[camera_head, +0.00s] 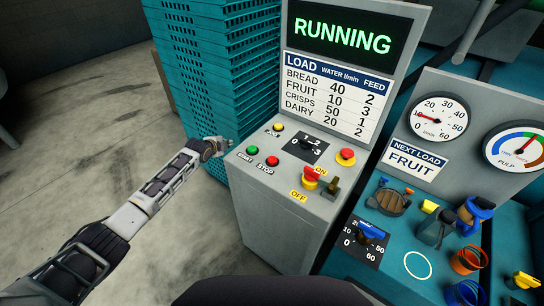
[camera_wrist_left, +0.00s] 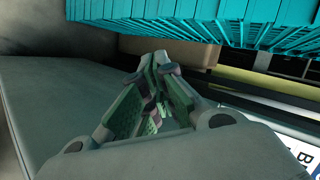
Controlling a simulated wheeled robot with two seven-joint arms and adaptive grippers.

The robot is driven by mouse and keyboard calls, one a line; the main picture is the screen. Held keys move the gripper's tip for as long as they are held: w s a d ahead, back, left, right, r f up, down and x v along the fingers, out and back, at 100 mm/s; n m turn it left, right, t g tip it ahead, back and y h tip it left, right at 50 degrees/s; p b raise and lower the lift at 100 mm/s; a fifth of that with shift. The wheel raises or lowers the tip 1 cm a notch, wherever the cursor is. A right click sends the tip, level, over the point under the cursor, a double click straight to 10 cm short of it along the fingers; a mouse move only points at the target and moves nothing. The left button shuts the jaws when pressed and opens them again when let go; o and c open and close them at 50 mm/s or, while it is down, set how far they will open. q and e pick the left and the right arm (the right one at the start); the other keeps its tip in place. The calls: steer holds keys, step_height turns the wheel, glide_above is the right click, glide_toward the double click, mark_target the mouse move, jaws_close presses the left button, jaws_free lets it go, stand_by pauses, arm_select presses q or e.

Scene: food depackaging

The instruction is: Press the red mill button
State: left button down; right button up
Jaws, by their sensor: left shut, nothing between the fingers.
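The grey control console (camera_head: 270,225) has a red button (camera_head: 272,160) labelled STOP beside a green START button (camera_head: 253,150). A larger red mushroom button (camera_head: 346,157) on a yellow base sits toward the console's right side. No label reading "mill" can be made out on either red button. My left gripper (camera_head: 225,145) is just left of the console top's left edge, apart from the red buttons. In the left wrist view, its fingers (camera_wrist_left: 160,72) are closed together with nothing between them. My right gripper is not in view.
The display (camera_head: 343,38) reads RUNNING. Stacked teal crates (camera_head: 215,60) stand behind my left gripper. A teal bench (camera_head: 400,262) at right holds tools and a blue-handled dial (camera_head: 371,230).

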mark_target(271, 157)
arm_select(q)
steer(key=s+d+r+m+h, duration=0.1)
steer(key=d+r+m, duration=0.2)
steer(key=d+r, duration=0.1)
steer(key=s+d+r+m+g+h+p, duration=0.1)
steer(key=d+r+m, duration=0.2)
steer(key=d+r, duration=0.1)
steer(key=s+d+r+m+g+h, duration=0.1)
steer(key=d+r+m, duration=0.3)
steer(key=r, duration=0.1)
steer(key=shift+s+p, duration=0.3)
steer(key=shift+s, duration=0.1)
steer(key=s+d+r+m+g+h+p, duration=0.1)
steer(key=s+d+r+m+g, duration=0.2)
steer(key=s+d+r+m, duration=0.3)
steer(key=s+d+m, duration=0.2)
steer(key=s+m, duration=0.1)
steer(key=s, duration=0.1)
steer(key=shift+m+h, duration=0.3)
steer(key=shift+m, duration=0.1)
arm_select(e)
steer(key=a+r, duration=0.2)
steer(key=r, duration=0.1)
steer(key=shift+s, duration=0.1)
arm_select(q)
steer(key=shift+w+d+f, duration=0.1)
steer(key=shift+f, duration=0.05)
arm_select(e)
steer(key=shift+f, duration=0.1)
